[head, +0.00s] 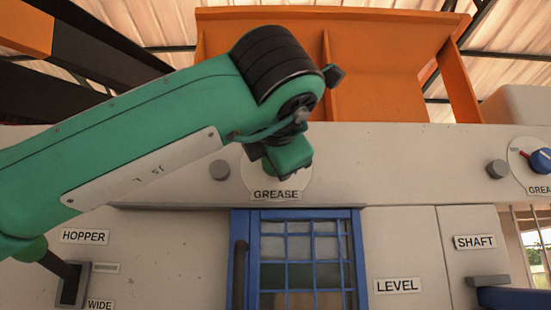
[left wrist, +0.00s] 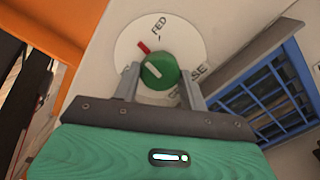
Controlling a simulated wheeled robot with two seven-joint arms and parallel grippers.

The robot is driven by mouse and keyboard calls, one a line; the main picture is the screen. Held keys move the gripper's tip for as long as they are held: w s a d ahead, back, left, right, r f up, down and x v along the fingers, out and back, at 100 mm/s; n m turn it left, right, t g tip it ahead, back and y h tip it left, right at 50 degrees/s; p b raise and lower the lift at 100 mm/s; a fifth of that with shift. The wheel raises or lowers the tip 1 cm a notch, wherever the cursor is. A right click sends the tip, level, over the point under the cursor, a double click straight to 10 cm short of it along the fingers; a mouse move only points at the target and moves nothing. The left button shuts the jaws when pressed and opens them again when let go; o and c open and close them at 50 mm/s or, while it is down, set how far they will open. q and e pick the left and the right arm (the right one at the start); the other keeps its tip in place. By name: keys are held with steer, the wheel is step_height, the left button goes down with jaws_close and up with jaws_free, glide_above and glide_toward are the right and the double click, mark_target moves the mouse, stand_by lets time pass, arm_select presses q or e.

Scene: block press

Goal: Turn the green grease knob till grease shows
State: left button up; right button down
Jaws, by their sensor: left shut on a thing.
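The green grease knob (left wrist: 159,71) sits on a round white dial (left wrist: 186,41) on the machine's front. It has a pale pointer bar lying aslant, and the dial carries a red mark and the word FED. My left gripper (left wrist: 160,82) has one finger on each side of the knob and is shut on it. In the head view my left gripper (head: 288,158) covers the knob, and the white dial (head: 304,180) shows around it above the GREASE label (head: 276,195). I see no grease. My right gripper is in neither view.
A second dial with a blue knob (head: 541,160) is at the right edge. Grey round studs (head: 497,169) stick out of the panel. Below are a blue barred window (head: 300,215), a HOPPER label (head: 84,236) and a SHAFT label (head: 475,242). An orange hopper (head: 390,60) rises above.

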arm_select(q)
steer(key=shift+m, duration=3.2)
steer(key=o, duration=1)
steer(key=shift+d, duration=0.1)
steer(key=shift+s, duration=0.1)
